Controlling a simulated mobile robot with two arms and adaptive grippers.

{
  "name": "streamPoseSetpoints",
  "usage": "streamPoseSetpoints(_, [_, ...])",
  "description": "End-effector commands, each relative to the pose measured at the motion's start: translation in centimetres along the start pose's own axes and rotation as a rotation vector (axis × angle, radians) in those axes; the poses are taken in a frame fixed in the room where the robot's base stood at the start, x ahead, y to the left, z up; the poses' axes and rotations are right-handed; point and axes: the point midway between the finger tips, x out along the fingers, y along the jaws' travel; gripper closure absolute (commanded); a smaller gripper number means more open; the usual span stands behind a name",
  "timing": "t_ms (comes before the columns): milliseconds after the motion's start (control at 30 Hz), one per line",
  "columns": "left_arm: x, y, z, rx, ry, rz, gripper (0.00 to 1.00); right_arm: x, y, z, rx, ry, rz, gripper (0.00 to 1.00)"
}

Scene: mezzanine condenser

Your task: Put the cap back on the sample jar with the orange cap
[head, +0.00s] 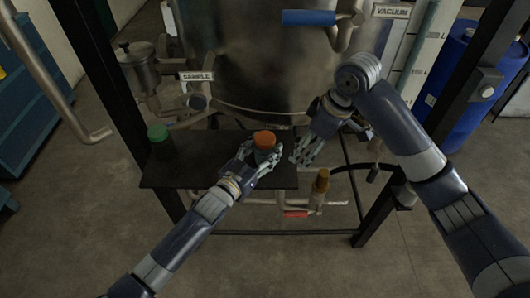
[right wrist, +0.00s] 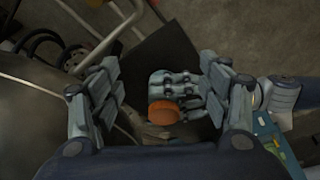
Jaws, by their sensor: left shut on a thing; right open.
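The sample jar (head: 264,155) stands at the right part of a dark shelf, its body mostly hidden by fingers. Its orange cap (head: 264,138) shows at the top; I cannot tell if it is tightened. It also shows in the right wrist view (right wrist: 163,112). My left gripper (head: 262,164) is shut on the jar, and its fingers also show in the right wrist view (right wrist: 180,88). My right gripper (head: 302,154) is open and empty, just right of the jar. In the right wrist view, its fingers (right wrist: 160,98) are spread to either side of the cap, not touching it.
A green-capped jar (head: 158,140) stands at the shelf's left end. The dark shelf (head: 207,172) is bare between the jars. A steel vessel (head: 270,60) is behind, with a SAMPLE valve (head: 197,101). Pipes with a brown-topped fitting (head: 321,180) are at the right, near frame posts.

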Motion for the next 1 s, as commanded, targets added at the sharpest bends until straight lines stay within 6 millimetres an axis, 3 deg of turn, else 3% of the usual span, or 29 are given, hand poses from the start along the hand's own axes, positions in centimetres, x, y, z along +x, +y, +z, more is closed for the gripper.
streamPoseSetpoints(567, [0.0, 0.0, 0.0, 0.000, -0.001, 0.000, 1.00, 0.2, 0.1, -0.1, 0.008, -0.003, -0.005, 0.30])
streamPoseSetpoints(767, [0.0, 0.0, 0.0, 0.000, -0.001, 0.000, 1.00, 0.8, 0.0, -2.7, 0.007, -0.002, -0.006, 0.30])
streamPoseSetpoints(1000, [0.0, 0.0, 0.0, 0.000, -0.001, 0.000, 1.00, 2.0, 0.0, -7.0, 0.008, -0.003, -0.005, 0.30])
